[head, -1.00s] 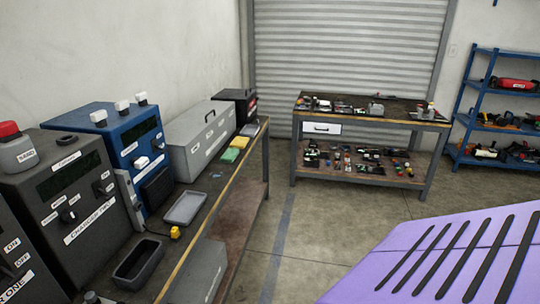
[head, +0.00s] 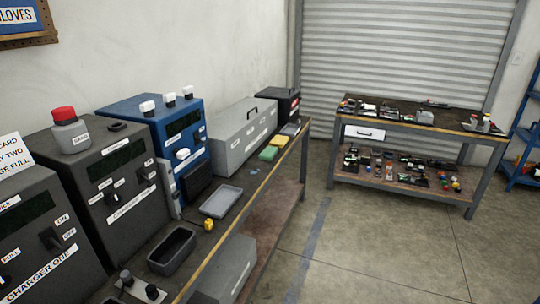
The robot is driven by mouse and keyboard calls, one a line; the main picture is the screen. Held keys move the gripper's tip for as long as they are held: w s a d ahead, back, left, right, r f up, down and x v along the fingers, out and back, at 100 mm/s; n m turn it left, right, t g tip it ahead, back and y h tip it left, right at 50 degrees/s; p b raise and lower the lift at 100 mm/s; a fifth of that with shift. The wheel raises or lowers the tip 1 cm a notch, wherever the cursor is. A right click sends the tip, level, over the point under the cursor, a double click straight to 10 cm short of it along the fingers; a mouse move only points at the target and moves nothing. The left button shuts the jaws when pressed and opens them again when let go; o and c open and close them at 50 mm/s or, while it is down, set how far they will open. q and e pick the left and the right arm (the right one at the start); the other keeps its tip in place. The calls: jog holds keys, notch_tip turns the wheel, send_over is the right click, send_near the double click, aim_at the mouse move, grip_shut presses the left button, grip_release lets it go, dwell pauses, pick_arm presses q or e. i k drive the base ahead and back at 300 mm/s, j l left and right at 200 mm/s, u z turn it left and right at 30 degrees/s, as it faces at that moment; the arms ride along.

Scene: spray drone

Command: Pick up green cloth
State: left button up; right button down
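A small green cloth (head: 269,153) lies folded on the left workbench (head: 232,180), toward its far end. It sits in front of the grey metal case (head: 240,138) and beside a yellow cloth or sponge (head: 279,141), which is just beyond it. Neither of my grippers shows in the head view.
Chargers (head: 110,170) line the wall side of the bench. A grey tray (head: 221,201), a dark bin (head: 171,250) and a small yellow item (head: 209,224) lie nearer. A second bench (head: 400,112) stands by the shutter. The floor (head: 370,240) between is clear.

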aim_at(268, 154)
jog(key=i+l, duration=1.2)
jog(key=i, duration=0.15)
